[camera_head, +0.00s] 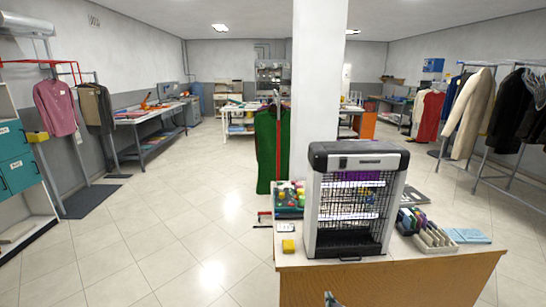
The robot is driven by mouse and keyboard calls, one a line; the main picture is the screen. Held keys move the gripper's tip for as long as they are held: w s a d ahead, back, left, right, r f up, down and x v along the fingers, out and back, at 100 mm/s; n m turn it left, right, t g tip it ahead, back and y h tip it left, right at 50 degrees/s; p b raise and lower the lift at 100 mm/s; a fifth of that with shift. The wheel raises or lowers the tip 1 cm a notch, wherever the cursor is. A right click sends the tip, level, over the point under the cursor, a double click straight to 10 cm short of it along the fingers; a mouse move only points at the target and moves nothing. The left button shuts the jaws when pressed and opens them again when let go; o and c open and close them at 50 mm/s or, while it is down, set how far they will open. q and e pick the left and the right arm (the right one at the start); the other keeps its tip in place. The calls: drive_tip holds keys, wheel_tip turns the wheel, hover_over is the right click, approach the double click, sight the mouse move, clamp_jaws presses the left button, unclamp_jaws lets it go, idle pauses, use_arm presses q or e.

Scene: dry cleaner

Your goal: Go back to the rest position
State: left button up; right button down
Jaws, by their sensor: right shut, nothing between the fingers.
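Only a small tip of my right gripper (331,299) shows at the bottom edge, in front of the wooden counter (420,282). It is shut, with nothing seen in it, and the rest of it is cut off by the frame. My left gripper is not in view. On the counter stands a black and grey insect-lamp-like device (352,200) with a wire grille, upright and apart from my gripper.
A white pillar (316,90) rises behind. Clothes racks stand at both sides. The tiled floor (190,225) at left is clear.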

drive_tip(key=s+f+g, duration=0.7)
drive_tip(key=s+f, duration=1.7)
drive_tip(key=f, duration=0.2)
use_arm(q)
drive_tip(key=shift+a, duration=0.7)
use_arm(e)
drive_tip(key=s+d+f+g, duration=0.1)
drive_tip(key=s+f, duration=0.2)
drive_tip(key=s, duration=0.9)
drive_tip(key=s+d+f+n+g, duration=0.1)
drive_tip(key=s+f, duration=0.3)
drive_tip(key=s, duration=0.8)
drive_tip(key=s+d+f+g, duration=0.3)
drive_tip(key=s+f, duration=0.1)
drive_tip(key=s, duration=0.8)
drive_tip(key=shift+n+h, duration=0.3)
drive_tip(key=shift+d, duration=0.1)
